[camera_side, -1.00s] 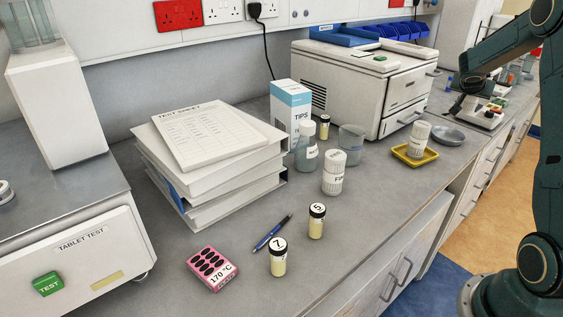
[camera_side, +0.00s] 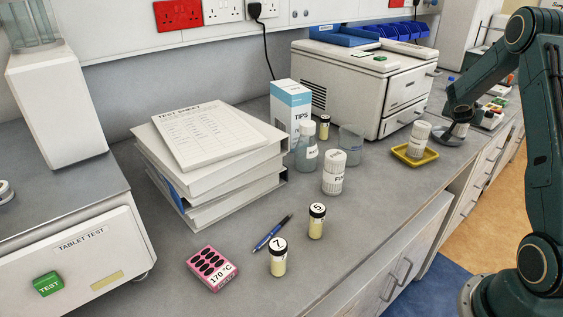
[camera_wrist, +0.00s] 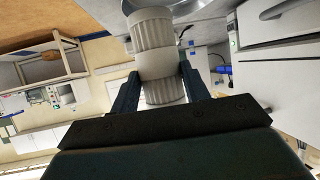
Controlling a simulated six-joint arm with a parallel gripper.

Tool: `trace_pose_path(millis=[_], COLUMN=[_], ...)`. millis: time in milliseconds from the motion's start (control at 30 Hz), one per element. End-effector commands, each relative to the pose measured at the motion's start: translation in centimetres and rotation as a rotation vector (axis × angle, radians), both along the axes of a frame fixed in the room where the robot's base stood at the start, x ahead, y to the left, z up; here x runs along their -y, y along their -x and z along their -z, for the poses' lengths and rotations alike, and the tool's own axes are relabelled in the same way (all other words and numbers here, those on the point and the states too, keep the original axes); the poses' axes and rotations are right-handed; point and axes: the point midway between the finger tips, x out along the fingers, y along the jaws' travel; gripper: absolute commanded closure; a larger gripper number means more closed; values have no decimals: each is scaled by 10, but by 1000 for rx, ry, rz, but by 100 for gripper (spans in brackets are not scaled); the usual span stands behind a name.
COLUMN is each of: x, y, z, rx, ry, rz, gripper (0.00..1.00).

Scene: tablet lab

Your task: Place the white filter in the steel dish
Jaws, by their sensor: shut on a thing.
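My gripper (camera_side: 461,122) reaches down over the steel dish (camera_side: 450,142) at the right end of the bench, largely hidden by my arm. In the wrist view my gripper (camera_wrist: 157,74) is shut on the white filter (camera_wrist: 154,62), a cylinder with ribbed ends and a smooth middle band. The steel dish shows in the wrist view as a grey rim (camera_wrist: 204,13) at the top edge, close to the filter's far end. I cannot tell whether the filter touches the dish.
A yellow tray (camera_side: 428,157) holding a white labelled container (camera_side: 417,141) stands just left of the dish. A white machine (camera_side: 358,95) stands behind it. A glass beaker (camera_side: 351,143) and another white container (camera_side: 333,175) are further left. The bench's front edge is close by.

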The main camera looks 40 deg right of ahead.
Motion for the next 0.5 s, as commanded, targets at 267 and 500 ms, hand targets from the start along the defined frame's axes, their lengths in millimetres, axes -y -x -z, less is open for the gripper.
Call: trace_pose_path(millis=[267, 500], x=[0, 0], y=[0, 0], z=[3, 7], rx=[1, 1], ry=[1, 1], rz=[0, 0], gripper=[83, 83])
